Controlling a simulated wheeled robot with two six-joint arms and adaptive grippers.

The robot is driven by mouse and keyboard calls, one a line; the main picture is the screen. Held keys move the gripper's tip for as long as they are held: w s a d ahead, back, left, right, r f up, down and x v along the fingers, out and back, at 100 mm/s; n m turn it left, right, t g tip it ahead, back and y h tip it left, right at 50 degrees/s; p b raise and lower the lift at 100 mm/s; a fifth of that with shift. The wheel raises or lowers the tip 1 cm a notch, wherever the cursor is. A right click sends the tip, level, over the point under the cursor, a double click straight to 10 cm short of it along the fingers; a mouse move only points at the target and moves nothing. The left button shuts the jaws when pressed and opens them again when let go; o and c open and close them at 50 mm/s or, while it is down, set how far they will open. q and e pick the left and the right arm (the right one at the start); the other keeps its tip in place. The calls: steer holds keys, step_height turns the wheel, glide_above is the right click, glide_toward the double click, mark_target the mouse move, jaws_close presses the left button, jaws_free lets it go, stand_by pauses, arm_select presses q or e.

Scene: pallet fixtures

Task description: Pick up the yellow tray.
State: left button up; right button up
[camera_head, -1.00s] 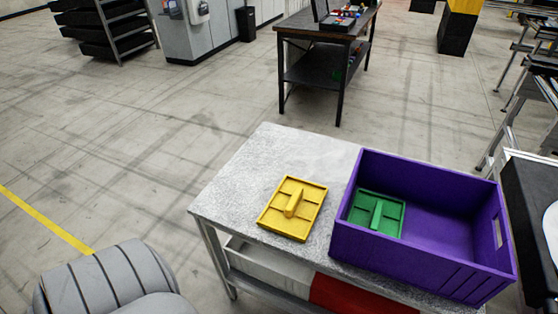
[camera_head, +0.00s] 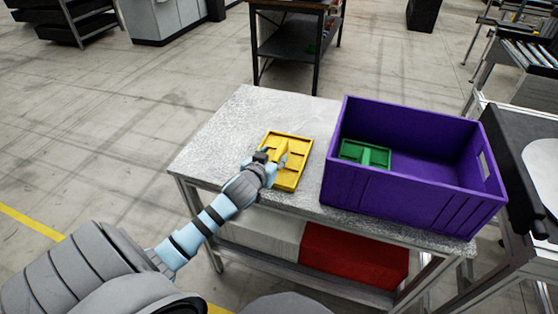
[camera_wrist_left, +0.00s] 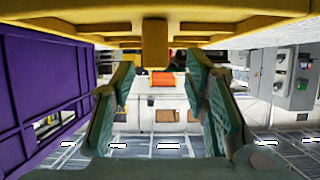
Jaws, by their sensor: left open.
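The yellow tray (camera_head: 297,151) lies flat on the light grey table, left of the purple crate. It has a raised central handle. My left gripper (camera_head: 272,159) is at the tray's near left part, and the arm covers some of it. In the left wrist view the tray (camera_wrist_left: 220,28) fills the top. Its handle (camera_wrist_left: 155,44) stands in line with the gap between the two green-padded fingers (camera_wrist_left: 158,82), which are apart and hold nothing. Whether they touch the handle I cannot tell. My right gripper is not in view.
The purple crate (camera_head: 400,191) stands on the table's right side, with a green tray (camera_head: 378,157) inside. The table (camera_head: 225,133) is bare at left and back. White and red bins (camera_head: 355,257) sit on the shelf below. A dark workbench (camera_head: 297,40) stands behind.

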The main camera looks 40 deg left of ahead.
mark_target(277, 154)
arm_select(q)
steer(key=x, duration=0.2)
steer(key=b+x, duration=0.1)
steer(key=x, duration=0.1)
steer(key=shift+w+d+f, duration=0.1)
steer(key=shift+w+f, duration=0.15)
steer(key=shift+w, duration=0.1)
steer(key=shift+s+r, duration=0.1)
steer(key=shift+r, duration=0.05)
steer(key=shift+c, duration=1.4)
jaws_close()
steer(key=shift+r, duration=0.1)
